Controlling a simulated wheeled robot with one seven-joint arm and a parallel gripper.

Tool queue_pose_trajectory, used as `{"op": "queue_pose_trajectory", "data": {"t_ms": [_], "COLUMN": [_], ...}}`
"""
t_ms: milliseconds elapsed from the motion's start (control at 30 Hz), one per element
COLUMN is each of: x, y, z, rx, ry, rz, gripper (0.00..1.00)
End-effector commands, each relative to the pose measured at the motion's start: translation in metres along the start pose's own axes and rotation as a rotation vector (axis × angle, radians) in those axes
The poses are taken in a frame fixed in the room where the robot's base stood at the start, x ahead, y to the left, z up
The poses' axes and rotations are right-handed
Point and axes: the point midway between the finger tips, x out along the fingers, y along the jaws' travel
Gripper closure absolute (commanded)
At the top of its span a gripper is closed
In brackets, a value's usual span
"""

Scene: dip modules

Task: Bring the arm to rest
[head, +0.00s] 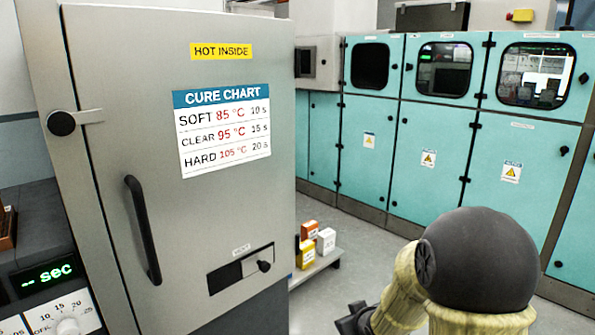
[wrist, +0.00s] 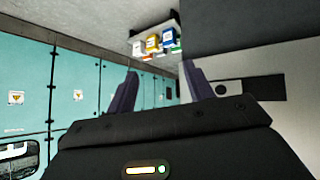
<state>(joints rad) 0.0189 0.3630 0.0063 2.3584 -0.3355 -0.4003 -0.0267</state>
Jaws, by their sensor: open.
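My gripper (wrist: 158,92) is in the wrist view, its two dark fingers spread apart with nothing between them. It is open and empty. In the head view my arm shows at the lower right, with a dark rounded joint and cream-coloured links. Part of my gripper (head: 354,318) shows at the bottom edge there, mostly cut off. It is apart from the grey oven door (head: 160,240), which fills the left of the head view and is shut.
A timer panel (head: 48,278) and knob are at the lower left. A low shelf (head: 318,268) with small boxes (head: 325,241) stands beyond the oven; the boxes also show in the wrist view (wrist: 153,42). Teal cabinets (head: 430,150) line the back. Grey floor between is clear.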

Motion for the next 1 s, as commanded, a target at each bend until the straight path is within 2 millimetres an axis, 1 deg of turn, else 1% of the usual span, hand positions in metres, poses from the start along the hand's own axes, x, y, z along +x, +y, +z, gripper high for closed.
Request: {"op": "queue_pose_trajectory", "data": {"t_ms": [33,200,400,600,633,700,867,1000], "x": [-0.015,-0.063,-0.108,-0.147,-0.153,-0.162,-0.177,-0.195], "y": [0.001,-0.004,-0.019,-0.038,-0.04,-0.036,-0.032,-0.028], "z": [0.01,0.053,0.091,0.12,0.121,0.108,0.092,0.073], "rx": [0.03,0.149,0.26,0.35,0.359,0.355,0.353,0.353], "ry": [-0.055,-0.262,-0.439,-0.577,-0.592,-0.588,-0.586,-0.585], "rz": [0.016,0.046,0.045,0.025,0.022,0.023,0.023,0.023], "gripper": [0.48,0.48,0.48,0.48,0.48,0.48,0.48,0.48]}}
